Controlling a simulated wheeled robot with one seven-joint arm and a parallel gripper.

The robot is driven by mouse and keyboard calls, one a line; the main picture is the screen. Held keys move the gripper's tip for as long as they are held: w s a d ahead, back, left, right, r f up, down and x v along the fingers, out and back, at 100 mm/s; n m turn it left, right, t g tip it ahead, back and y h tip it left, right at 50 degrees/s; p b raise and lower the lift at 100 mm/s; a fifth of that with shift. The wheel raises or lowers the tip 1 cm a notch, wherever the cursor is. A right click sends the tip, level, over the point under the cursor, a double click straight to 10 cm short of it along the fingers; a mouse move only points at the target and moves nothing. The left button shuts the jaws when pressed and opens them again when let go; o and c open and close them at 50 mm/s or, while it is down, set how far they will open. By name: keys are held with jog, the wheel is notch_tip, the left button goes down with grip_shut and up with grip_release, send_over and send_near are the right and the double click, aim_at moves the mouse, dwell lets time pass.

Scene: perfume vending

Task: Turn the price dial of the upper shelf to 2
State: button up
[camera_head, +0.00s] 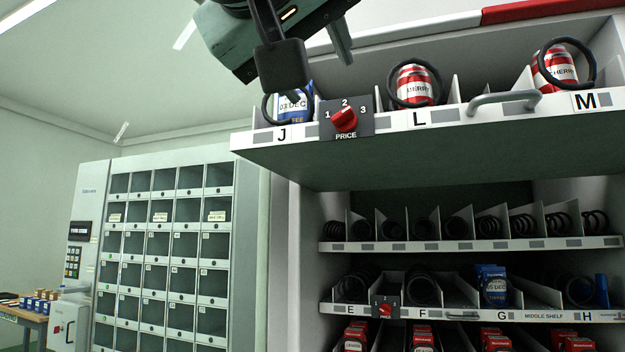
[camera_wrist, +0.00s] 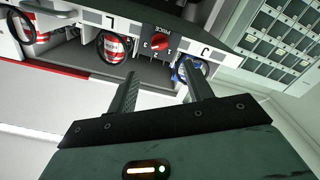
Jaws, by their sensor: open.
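The price dial (camera_head: 344,119) is a red knob on a dark plate marked 1, 2, 3 and PRICE, on the front of the upper shelf (camera_head: 265,140) between J and L. I cannot tell for sure which number the knob points at. It also shows upside down in the wrist view (camera_wrist: 160,42). My gripper (camera_head: 312,62) is open and empty, above the dial in the head view. In the wrist view, my gripper (camera_wrist: 160,76) has its fingers spread, with the dial beyond them and between them, apart from both.
A blue can (camera_head: 293,106) sits behind a black coil at J, close to one finger in the picture. Red-and-white cans (camera_head: 414,84) stand behind coils at L and M. A grey handle (camera_head: 503,100) juts from the shelf front. A second dial (camera_head: 385,309) is on the middle shelf.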

jog(key=p, duration=0.1)
send_near(336, 106)
jog(key=w+d, duration=0.1)
jog(key=w+d+f, duration=0.1)
jog(key=w, duration=0.1)
jog(key=w+d+f, duration=0.1)
jog(key=shift+w+f, duration=0.1)
jog(key=shift+w, duration=0.25)
jog(key=c, duration=1)
